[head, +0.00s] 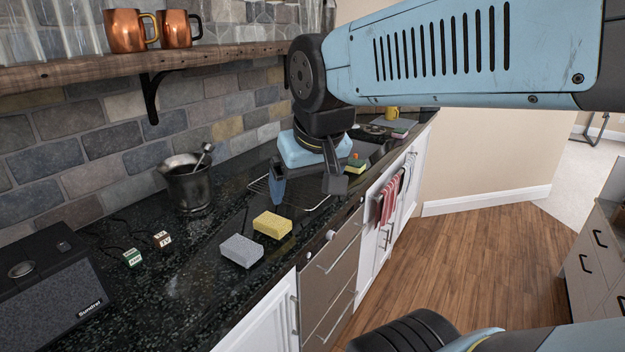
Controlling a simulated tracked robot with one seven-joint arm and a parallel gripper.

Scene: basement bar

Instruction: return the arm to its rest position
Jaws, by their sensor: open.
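My arm comes in from the upper right, and its blue link reaches across the top of the head view. My gripper (308,188) hangs from its end, pointing down above the dark stone counter (185,275). Its two fingers are apart, and I see nothing between them. The gripper is over the area of a wire rack (262,185), behind the yellow sponge. The wrist hides part of the counter behind it. I cannot tell the exact height of the fingertips above the counter.
A yellow sponge (272,224) and grey sponge (241,250) lie near the counter's front edge. A shelf (130,66) holds copper mugs (125,31). The wooden floor (480,250) is clear.

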